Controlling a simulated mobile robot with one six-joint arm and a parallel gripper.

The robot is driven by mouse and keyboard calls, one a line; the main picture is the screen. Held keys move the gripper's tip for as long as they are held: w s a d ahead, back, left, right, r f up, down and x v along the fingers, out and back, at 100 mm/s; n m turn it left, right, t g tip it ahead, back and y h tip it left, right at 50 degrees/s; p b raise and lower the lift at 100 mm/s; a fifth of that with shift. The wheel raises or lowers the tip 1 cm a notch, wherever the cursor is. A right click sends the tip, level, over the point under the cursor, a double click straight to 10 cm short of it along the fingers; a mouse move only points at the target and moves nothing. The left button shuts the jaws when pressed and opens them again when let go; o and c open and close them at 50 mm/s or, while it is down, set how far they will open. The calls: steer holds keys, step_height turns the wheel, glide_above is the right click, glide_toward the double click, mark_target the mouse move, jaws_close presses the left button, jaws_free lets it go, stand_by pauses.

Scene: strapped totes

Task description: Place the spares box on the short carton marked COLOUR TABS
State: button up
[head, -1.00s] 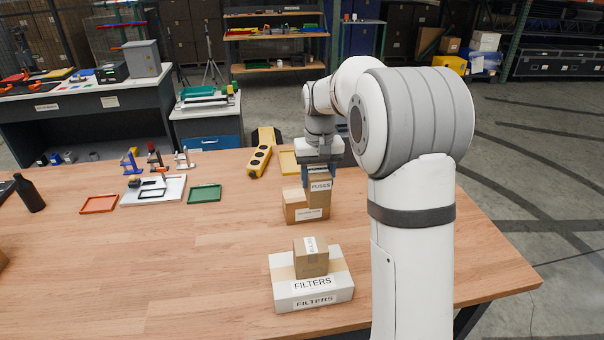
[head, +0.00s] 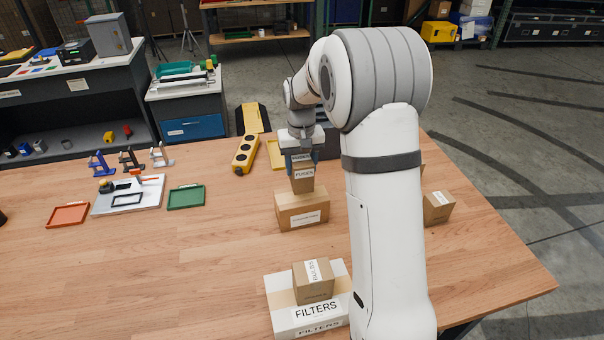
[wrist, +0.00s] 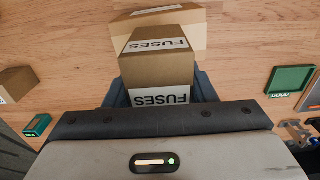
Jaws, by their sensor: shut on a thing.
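My gripper (head: 302,162) is shut on a small brown box with FUSES labels (head: 303,177). The held box also shows in the wrist view (wrist: 157,66), between the jaws. In the head view it appears upright, in front of or over a low, wide brown carton (head: 302,212); whether they touch I cannot tell. That carton's white label is too small to read; it also shows in the wrist view (wrist: 188,17). Another small brown box (head: 313,284) sits on the white FILTERS carton (head: 280,318); its label is hard to read. I cannot pick out a SPARES label.
A brown box (head: 437,207) stands right of my arm, which hides part of the table. A green tray (head: 186,197), a red tray (head: 68,215) and a yellow control box (head: 245,155) lie to the left. The wooden table (head: 180,270) is clear at front left.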

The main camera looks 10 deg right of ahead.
steer(key=shift+s+f+p, duration=0.1)
steer(key=shift+f+p, duration=0.25)
steer(key=shift+f, duration=1.55)
steer(key=shift+f, duration=0.2)
steer(key=o, duration=1.1)
